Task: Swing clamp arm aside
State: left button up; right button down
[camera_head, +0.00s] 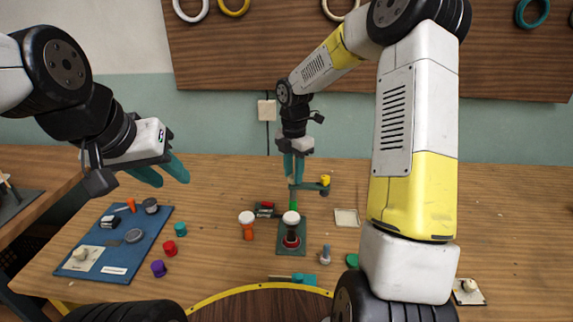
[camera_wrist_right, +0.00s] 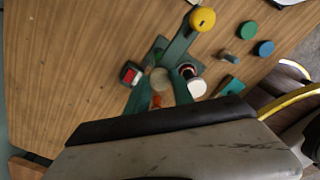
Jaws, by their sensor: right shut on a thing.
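The clamp stands mid-table on a green base plate (camera_head: 290,246). A red and black piece with a white round top (camera_head: 291,218) stands on the plate. My right gripper (camera_head: 295,178) comes down from above and is shut on the clamp arm near its left end; the exact contact is hard to see. My left gripper (camera_head: 164,174) is open and empty, above the table's left side.
A blue mat (camera_head: 125,243) with several small parts lies at left. A white-topped orange piece (camera_head: 247,225) stands left of the clamp. Red, teal and purple caps (camera_head: 158,268) sit beside the mat. A pale square pad (camera_head: 347,217) lies right. The table behind is clear.

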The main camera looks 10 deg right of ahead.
jog(key=shift+w, duration=0.1)
jog(key=c, duration=1.1)
grip_release()
jog(key=shift+r, duration=0.1)
notch_tip(320, 180, up, 8)
jog(key=shift+f, duration=0.25)
jog(key=shift+r, duration=0.1)
